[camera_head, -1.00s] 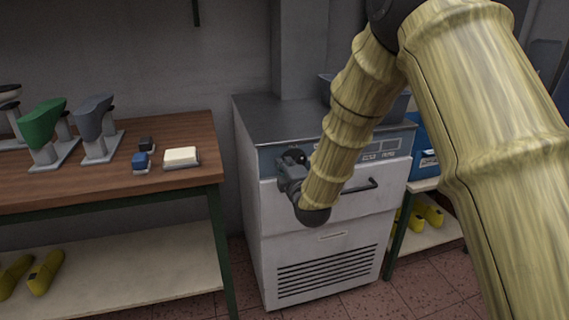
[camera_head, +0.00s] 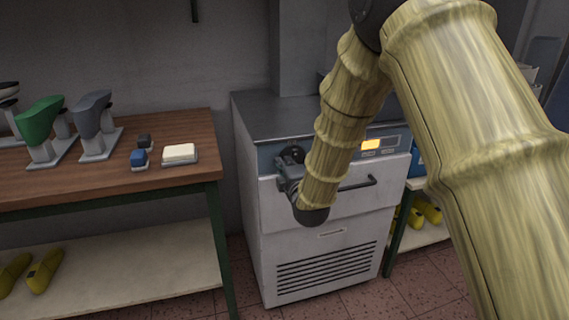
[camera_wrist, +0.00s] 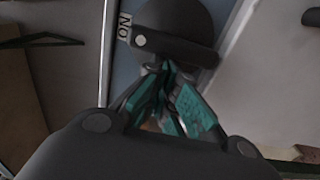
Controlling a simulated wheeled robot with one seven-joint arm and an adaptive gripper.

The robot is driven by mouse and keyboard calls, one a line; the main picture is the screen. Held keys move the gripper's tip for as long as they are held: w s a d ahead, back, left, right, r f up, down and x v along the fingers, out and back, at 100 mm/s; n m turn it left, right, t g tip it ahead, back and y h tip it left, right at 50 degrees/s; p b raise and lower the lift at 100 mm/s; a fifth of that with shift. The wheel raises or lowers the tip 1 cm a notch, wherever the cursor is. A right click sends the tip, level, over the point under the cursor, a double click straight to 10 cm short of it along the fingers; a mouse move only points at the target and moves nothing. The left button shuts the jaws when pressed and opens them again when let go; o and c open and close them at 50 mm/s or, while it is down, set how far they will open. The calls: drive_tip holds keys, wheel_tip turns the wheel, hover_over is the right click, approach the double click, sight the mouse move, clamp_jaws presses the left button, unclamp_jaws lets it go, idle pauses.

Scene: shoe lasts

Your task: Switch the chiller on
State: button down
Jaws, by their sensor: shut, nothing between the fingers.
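The chiller (camera_head: 330,238) is a white cabinet with a grey top, a blue control strip (camera_head: 268,153), a drawer-like front with a dark handle and a vent grille below. A small display (camera_head: 371,145) on the strip is lit yellow-orange. My gripper (camera_head: 284,166) is at the left part of the strip, mostly hidden by my arm. In the wrist view its teal-padded fingers (camera_wrist: 172,105) are shut and empty, at a round dark knob (camera_wrist: 178,28) with a bar across it. Whether they touch the knob is unclear. A partly seen label (camera_wrist: 124,22) is beside it.
Another shelf unit stands right of the chiller.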

drive_tip(key=shift+s+d+f, duration=0.1)
drive_tip(key=v, duration=0.8)
drive_tip(key=shift+s, duration=0.4)
